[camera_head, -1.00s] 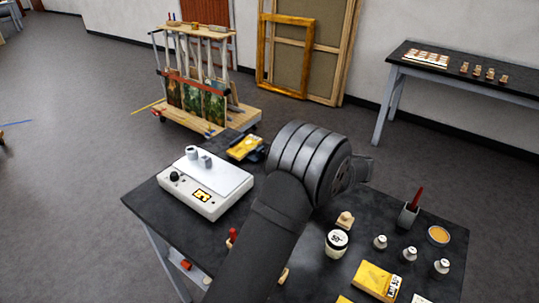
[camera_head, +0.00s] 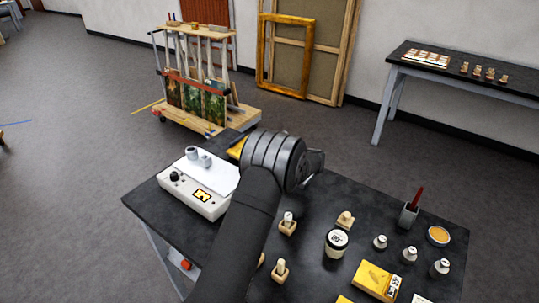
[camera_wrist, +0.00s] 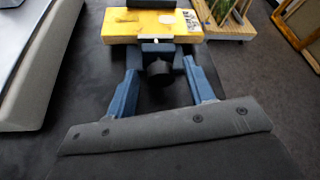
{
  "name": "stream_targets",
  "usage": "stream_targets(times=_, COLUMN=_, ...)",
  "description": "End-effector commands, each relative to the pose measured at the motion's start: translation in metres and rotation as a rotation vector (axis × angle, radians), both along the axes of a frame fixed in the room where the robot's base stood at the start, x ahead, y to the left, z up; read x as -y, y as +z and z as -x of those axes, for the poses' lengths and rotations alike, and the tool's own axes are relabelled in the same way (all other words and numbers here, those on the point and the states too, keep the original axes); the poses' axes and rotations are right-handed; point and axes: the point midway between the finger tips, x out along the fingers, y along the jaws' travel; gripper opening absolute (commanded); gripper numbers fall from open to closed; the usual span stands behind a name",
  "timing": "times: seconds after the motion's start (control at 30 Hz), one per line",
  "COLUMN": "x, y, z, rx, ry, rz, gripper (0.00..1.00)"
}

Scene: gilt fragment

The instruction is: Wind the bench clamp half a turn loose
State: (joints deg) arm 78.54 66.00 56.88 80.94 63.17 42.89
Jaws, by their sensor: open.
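The bench clamp shows in the wrist view as a dark blue body with a round black knob (camera_wrist: 160,72) facing me. A yellow block (camera_wrist: 152,25) sits at its far side, across the top of the picture. My gripper (camera_wrist: 161,66) is open, with one blue finger on each side of the knob. I cannot tell whether either finger touches it. In the head view my arm's grey end hides most of the clamp at the table's far edge. Only a bit of the yellow block (camera_head: 237,148) shows there, and my fingertips are hidden.
A white device (camera_head: 195,200) with a dial stands close left of the clamp. On the black table (camera_head: 325,195), wooden pieces with pegs (camera_head: 287,224), a labelled jar (camera_head: 336,243), small bottles (camera_head: 410,254) and a yellow box (camera_head: 376,281) stand right of my arm.

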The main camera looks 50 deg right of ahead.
Motion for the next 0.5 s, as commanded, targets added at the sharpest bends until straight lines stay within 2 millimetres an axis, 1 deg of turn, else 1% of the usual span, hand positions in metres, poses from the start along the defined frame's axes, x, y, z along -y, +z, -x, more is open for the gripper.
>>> stream_targets(times=0.2, x=0.0002, y=0.0001, z=0.0, rx=0.0, ry=-0.001, rz=0.0, gripper=0.49)
stream_targets(times=0.37, x=0.0002, y=0.0001, z=0.0001, rx=0.0, ry=-0.001, rz=0.0, gripper=0.17)
stream_targets(times=0.4, x=0.0002, y=0.0001, z=0.0002, rx=0.0, ry=-0.001, rz=0.0, gripper=0.09)
stream_targets(times=0.43, x=0.0002, y=0.0001, z=0.0002, rx=0.0, ry=0.0, rz=0.0, gripper=0.04)
stream_targets(times=0.5, x=0.0002, y=0.0001, z=0.0002, rx=0.0, ry=-0.001, rz=0.0, gripper=0.04)
